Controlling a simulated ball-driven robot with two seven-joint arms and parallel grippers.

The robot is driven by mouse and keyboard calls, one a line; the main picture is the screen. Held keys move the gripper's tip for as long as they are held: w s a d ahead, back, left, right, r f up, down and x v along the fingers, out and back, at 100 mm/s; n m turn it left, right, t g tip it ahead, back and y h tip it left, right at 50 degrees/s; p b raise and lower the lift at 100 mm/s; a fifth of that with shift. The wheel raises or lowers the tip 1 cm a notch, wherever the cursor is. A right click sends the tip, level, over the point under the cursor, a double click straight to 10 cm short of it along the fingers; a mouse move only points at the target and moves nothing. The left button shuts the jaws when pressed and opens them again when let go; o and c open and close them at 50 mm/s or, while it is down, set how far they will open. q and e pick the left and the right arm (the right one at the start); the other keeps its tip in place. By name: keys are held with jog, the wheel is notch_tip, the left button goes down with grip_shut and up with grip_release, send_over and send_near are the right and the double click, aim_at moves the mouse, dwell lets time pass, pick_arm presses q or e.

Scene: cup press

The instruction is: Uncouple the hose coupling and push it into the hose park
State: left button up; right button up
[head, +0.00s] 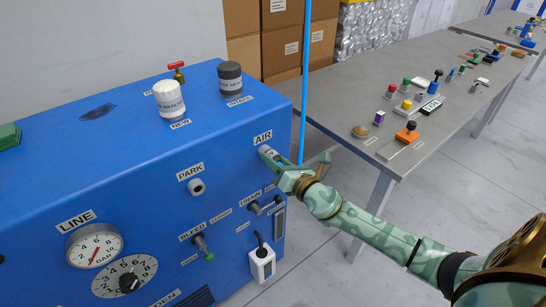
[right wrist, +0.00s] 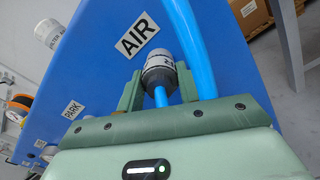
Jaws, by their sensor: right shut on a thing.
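The hose coupling (head: 266,151) is a grey-and-white cylinder at the AIR port on the blue machine's front. It also shows in the right wrist view (right wrist: 159,73), with its far end against or very near the panel. I cannot tell whether it is locked on. My right gripper (head: 277,163) is shut around the coupling, one finger on each side. The blue hose (head: 304,80) runs from the coupling and rises past the machine's right edge. The hose park (head: 197,187) is a pale round fitting under the PARK label, left of and below AIR. It looks empty. My left gripper is out of view.
Below the park are the BLEED lever (head: 201,247), the DRAIN valve (head: 256,208) and a white box (head: 262,263). The LINE gauge (head: 94,246) is further left. Filters stand on the machine's top. A grey table (head: 350,95) with small parts stands behind my right arm.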

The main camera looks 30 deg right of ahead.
jog(key=n+p, duration=0.1)
jog(key=n, duration=0.3)
jog(key=shift+r, duration=0.1)
jog(key=shift+n, duration=1)
jog(key=shift+s+d, duration=0.1)
jog(key=shift+s, duration=0.65)
jog(key=shift+s+d+p, duration=0.1)
jog(key=shift+s+p, duration=0.2)
jog(key=shift+s, duration=1)
